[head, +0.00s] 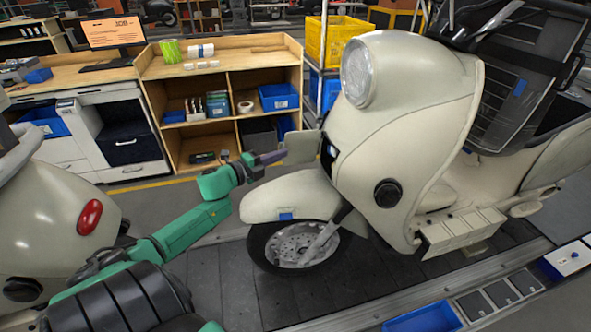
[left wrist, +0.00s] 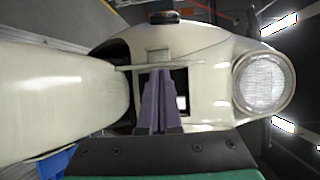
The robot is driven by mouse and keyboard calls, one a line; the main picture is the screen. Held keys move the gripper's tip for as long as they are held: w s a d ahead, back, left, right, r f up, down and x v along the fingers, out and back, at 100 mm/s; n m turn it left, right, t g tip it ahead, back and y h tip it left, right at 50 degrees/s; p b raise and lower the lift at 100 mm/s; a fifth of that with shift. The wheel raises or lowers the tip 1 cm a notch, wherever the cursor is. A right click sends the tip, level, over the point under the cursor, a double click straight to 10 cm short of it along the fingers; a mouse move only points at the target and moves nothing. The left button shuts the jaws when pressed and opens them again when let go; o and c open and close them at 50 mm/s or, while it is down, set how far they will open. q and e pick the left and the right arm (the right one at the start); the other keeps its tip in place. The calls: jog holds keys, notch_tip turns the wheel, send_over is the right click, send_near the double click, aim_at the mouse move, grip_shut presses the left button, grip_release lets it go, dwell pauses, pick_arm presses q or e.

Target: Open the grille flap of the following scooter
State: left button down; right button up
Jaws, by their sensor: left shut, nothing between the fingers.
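The cream scooter (head: 415,125) stands on the slat conveyor, its front wheel turned toward me. Its grille flap (head: 300,147) stands out from the front of the body, left of a dark opening (head: 328,152) with a light part inside. My left gripper (head: 283,154) is shut, its purple fingers at the flap's outer edge; I cannot tell whether they touch it. In the left wrist view the shut fingers (left wrist: 160,75) reach in front of the opening, between the front fender (left wrist: 60,95) and the round headlight (left wrist: 262,83). The fingers hide part of the opening. My right gripper is out of view.
Another cream scooter (head: 55,215) with a red tail light is at the left. A wooden shelf (head: 222,65) with bins stands behind, and a yellow crate (head: 335,40) is behind the headlight. Dark conveyor slats (head: 235,290) lie clear below my arm.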

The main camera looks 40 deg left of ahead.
pick_arm(q)
jog(key=shift+w+a+b, duration=0.35)
jog(key=shift+a+b, duration=0.05)
jog(key=shift+a, duration=0.25)
jog(key=shift+w+a+b, duration=0.3)
jog(key=shift+a+b, duration=0.05)
jog(key=shift+a, duration=0.25)
